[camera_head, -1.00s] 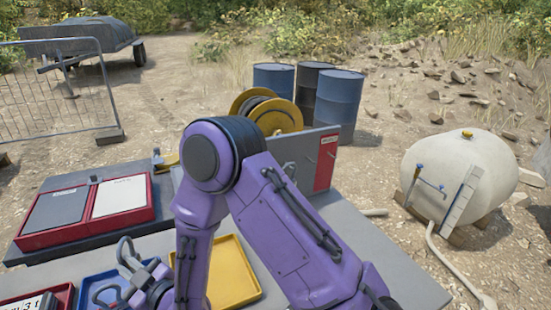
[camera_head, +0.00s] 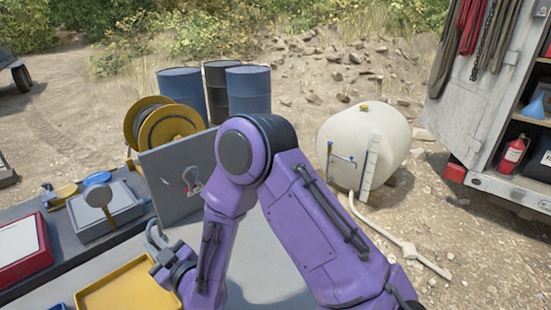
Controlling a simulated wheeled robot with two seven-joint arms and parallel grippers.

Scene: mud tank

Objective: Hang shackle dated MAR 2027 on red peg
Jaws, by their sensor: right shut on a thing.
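My right gripper (camera_head: 163,262) is at the lower left of the head view, shut on a grey metal shackle (camera_head: 153,234) whose bow sticks up above the jaws. No date can be read on it. The shackle is apart from the grey upright board (camera_head: 168,168), in front of it and lower left. A small metal piece with red on it (camera_head: 191,181) is on the board; I cannot tell whether it is a hung shackle or a peg. My purple right arm hides the board's right part, and no red peg shows clearly. My left gripper is out of view.
A yellow tray (camera_head: 118,292) lies beside the gripper on the grey table. A red-framed tray (camera_head: 22,250) and a grey box with a round dark disc (camera_head: 97,198) lie to the left. A yellow reel (camera_head: 168,128) and drums (camera_head: 248,92) stand behind the board.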

